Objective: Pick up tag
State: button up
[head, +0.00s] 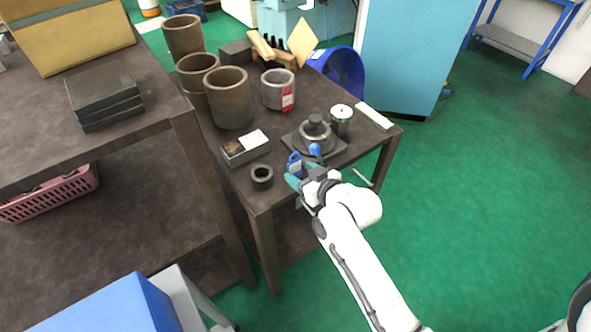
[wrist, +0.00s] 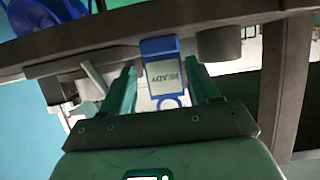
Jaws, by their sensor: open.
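The tag is blue with a white label reading READY (wrist: 165,76) and has a ring at one end. In the head view the blue tag (head: 294,163) is at the front edge of the dark table, near the chuck. My gripper (head: 299,180) is at that edge, partly hidden by its own wrist. In the wrist view my gripper's two green fingers (wrist: 160,88) are apart, one on each side of the tag, with visible gaps. The tag is not clamped. How the tag is supported cannot be told.
The chuck (head: 314,137) with a blue-ended handle sits on a plate behind the tag. A small dark ring (head: 262,177) and a grey box (head: 244,149) stand to the left. A metal canister (head: 341,121) stands behind right. Green floor to the right is clear.

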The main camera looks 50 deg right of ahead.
aim_at(295, 167)
jog(key=shift+x, duration=2.6)
jog(key=shift+a, duration=0.2)
jog(key=shift+c, duration=0.4)
jog(key=c, duration=0.7)
jog(key=shift+r, duration=0.15)
jog(key=shift+r, duration=0.6)
jog(key=s+r, duration=0.1)
jog(key=r, duration=0.1)
jog(key=s+a+r, duration=0.1)
jog(key=s+r, duration=0.1)
jog(key=r, duration=0.1)
jog(key=s+r, duration=0.1)
jog(key=r, duration=0.1)
jog(key=shift+s+a+r, duration=0.2)
jog(key=shift+s+r, duration=0.1)
jog(key=shift+s, duration=0.1)
jog(key=v, duration=0.9)
jog(key=shift+s+r, duration=0.3)
